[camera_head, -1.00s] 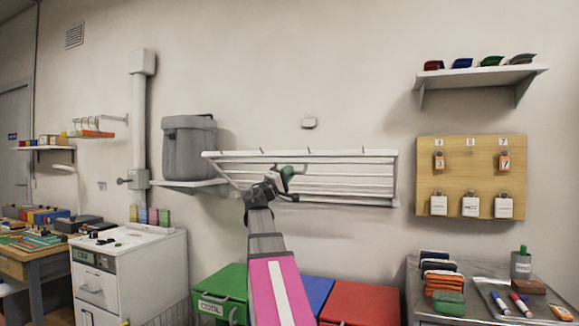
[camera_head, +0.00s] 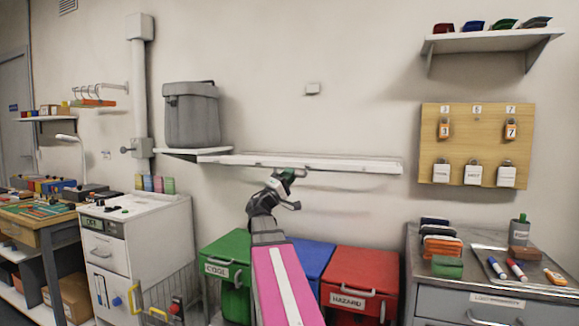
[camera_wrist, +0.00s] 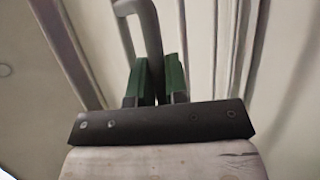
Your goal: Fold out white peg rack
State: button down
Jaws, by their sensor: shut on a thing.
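The white peg rack (camera_head: 345,163) is on the wall in the middle of the head view. It shows nearly edge-on as a long, thin, level bar, and its slats and pegs cannot be made out there. My gripper (camera_head: 288,174) is at the rack's lower edge, left of its middle. In the wrist view, the green fingers of my gripper (camera_wrist: 157,78) are shut on a grey looped handle (camera_wrist: 126,30). Pale rails of the rack (camera_wrist: 228,50) run past behind the fingers. The grip point is partly hidden by the fingers.
A grey bin (camera_head: 191,115) stands on a small shelf (camera_head: 180,152) close to the rack's left end. Green (camera_head: 225,252), blue (camera_head: 312,257) and red (camera_head: 362,280) bins stand below. A wooden tag board (camera_head: 476,150) hangs to the right. A wire cart (camera_head: 180,292) stands at front left.

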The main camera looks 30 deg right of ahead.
jog(key=shift+d+f, duration=0.1)
jog(key=shift+f, duration=1)
jog(key=c, duration=1.1)
grip_release()
jog(key=shift+f+t, duration=0.1)
jog(key=shift+t, duration=0.2)
jog(key=shift+c, duration=0.2)
jog(key=v, duration=1)
jog(key=shift+a+f, duration=0.15)
jog(key=shift+a, duration=0.25)
